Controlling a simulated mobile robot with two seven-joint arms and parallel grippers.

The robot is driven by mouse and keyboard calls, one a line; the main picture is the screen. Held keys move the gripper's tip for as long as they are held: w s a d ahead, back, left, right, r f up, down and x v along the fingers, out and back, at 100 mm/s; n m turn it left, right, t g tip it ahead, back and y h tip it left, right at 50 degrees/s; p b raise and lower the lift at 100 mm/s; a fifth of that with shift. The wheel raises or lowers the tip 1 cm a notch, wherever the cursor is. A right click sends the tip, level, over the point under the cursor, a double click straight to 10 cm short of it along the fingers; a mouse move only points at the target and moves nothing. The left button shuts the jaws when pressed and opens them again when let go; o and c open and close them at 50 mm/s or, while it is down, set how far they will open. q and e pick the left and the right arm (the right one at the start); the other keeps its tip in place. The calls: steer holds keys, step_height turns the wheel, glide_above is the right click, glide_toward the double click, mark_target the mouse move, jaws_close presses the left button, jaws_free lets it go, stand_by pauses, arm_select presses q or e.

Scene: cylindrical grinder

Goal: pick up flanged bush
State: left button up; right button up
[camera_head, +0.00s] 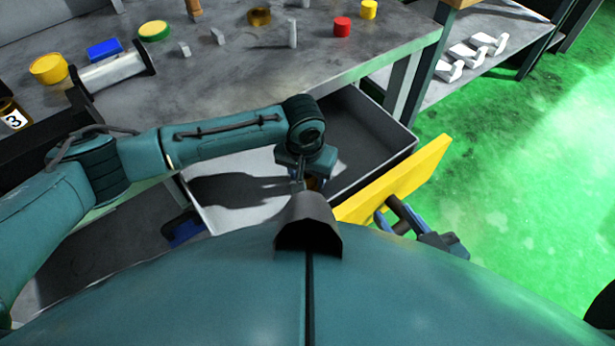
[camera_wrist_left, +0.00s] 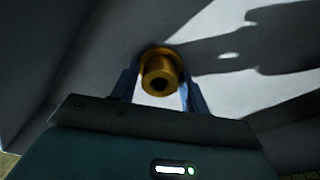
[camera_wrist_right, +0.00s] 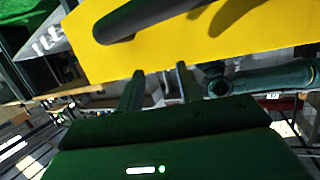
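The flanged bush (camera_wrist_left: 160,75) is brass-coloured with a dark bore and a wider flange. It sits inside the open drawer (camera_head: 237,212). In the left wrist view it is between the two fingers of my left gripper (camera_wrist_left: 163,88), with a bright gap showing on its right side. In the head view my left gripper (camera_head: 304,178) points down into the drawer, and only a small brownish part of the bush (camera_head: 316,183) shows beside it. My right gripper (camera_wrist_right: 160,78) is open and empty, near the yellow drawer front (camera_wrist_right: 240,38) and its dark handle (camera_wrist_right: 150,14).
The yellow drawer front (camera_head: 405,182) stands close to my right gripper. The grey workbench top (camera_head: 240,75) above the drawer carries several coloured cylinders and small metal parts. A lower shelf (camera_head: 440,88) with white parts is at the upper right. Green floor is clear at right.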

arm_select(q)
steer(key=c, duration=0.9)
